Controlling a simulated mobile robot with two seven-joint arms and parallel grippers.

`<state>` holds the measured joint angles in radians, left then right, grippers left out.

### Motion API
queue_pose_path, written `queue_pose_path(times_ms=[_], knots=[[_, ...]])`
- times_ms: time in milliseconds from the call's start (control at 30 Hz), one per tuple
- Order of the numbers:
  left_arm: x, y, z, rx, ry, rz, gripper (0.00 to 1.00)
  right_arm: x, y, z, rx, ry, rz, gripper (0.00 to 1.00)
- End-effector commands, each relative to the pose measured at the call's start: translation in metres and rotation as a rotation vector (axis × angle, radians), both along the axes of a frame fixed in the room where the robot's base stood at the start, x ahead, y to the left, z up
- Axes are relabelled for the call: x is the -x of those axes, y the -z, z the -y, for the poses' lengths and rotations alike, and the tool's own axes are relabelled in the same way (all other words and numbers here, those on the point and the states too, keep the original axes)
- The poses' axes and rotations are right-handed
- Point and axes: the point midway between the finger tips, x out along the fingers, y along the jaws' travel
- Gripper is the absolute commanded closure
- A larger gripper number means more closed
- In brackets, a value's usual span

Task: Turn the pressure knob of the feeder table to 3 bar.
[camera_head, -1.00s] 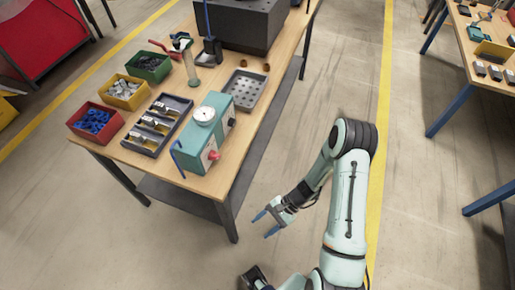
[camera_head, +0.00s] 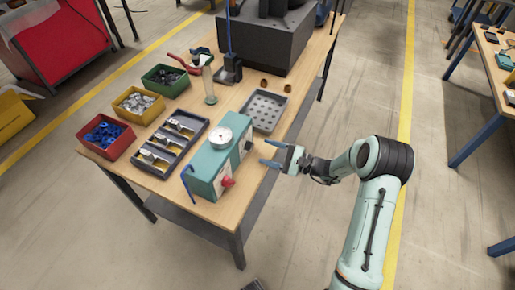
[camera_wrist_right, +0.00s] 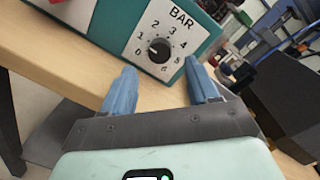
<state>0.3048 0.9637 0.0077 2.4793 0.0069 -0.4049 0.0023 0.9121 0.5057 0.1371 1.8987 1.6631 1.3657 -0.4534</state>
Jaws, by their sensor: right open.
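The teal control box (camera_head: 207,165) stands at the near right part of the wooden feeder table (camera_head: 205,211), with a round white gauge (camera_head: 221,135) on top. In the right wrist view, its white panel carries the black pressure knob (camera_wrist_right: 158,49) inside a BAR scale numbered from 0 to 5. The knob's mark seems to point left, toward the low numbers; the exact setting is hard to read. My right gripper (camera_head: 267,153) is open and empty beside the box's right face. In the wrist view its blue fingers (camera_wrist_right: 159,68) are apart, short of the knob.
A red knob (camera_head: 228,182) sits on the box's near face. A grey perforated tray (camera_head: 264,110) lies behind the gripper. A dark slotted tray (camera_head: 172,142) and bins of red (camera_head: 105,137), yellow (camera_head: 138,104) and green (camera_head: 165,78) stand left.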

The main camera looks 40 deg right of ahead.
Motion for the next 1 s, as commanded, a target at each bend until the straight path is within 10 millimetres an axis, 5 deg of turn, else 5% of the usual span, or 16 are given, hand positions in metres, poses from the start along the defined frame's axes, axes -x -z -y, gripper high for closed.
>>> queue_pose_path(times_ms=[300, 633, 667, 833, 1000], knots=[[0.0, 0.0, 0.0, 0.0, 0.0, -0.001, 0.57, -0.035, 0.0, -0.021, 0.0, -0.001, -0.001, 0.41], [0.0, 0.0, 0.0, 0.0, 0.0, -0.001, 0.57, -0.039, 0.0, -0.024, 0.0, -0.001, -0.001, 0.41], [0.0, 0.0, 0.0, 0.0, 0.0, -0.001, 0.57, -0.039, 0.0, -0.024, 0.0, -0.001, -0.001, 0.44], [0.0, 0.0, 0.0, 0.0, 0.0, -0.001, 0.57, -0.038, 0.0, -0.023, 0.0, -0.001, -0.001, 0.97], [0.0, 0.0, 0.0, 0.0, 0.0, -0.001, 0.57, -0.038, 0.0, -0.023, -0.003, -0.001, -0.003, 0.96]])
